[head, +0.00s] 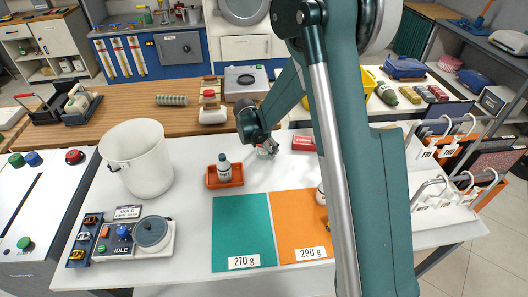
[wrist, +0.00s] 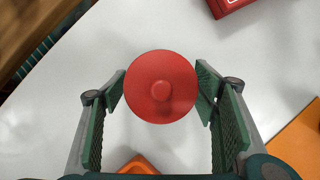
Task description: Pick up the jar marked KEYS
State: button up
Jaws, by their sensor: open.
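A round red lid with a raised knob (wrist: 160,88) sits between the fingers in the wrist view, seen from straight above. The body under it is hidden, and no KEYS marking shows, so I cannot read which jar it is. My gripper (wrist: 161,95) is open, with one green padded finger on each side of the lid. In the head view my gripper (head: 267,150) is low over the white table, behind the orange tray. My arm hides much of that area, and the lidded thing is not clear there.
An orange tray (head: 226,183) holding a small bottle (head: 224,162) stands left of my gripper. A red box (head: 303,143) lies to its right. A teal mat (head: 243,225) and an orange mat (head: 297,215) lie in front. A white bucket (head: 138,160) stands at left.

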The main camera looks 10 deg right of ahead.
dwell(0.5)
jog(key=c, duration=1.1)
jog(key=shift+r, duration=0.4)
jog(key=shift+c, duration=1.4)
jog(key=shift+r+p, duration=0.7)
jog(key=shift+r, duration=3.95)
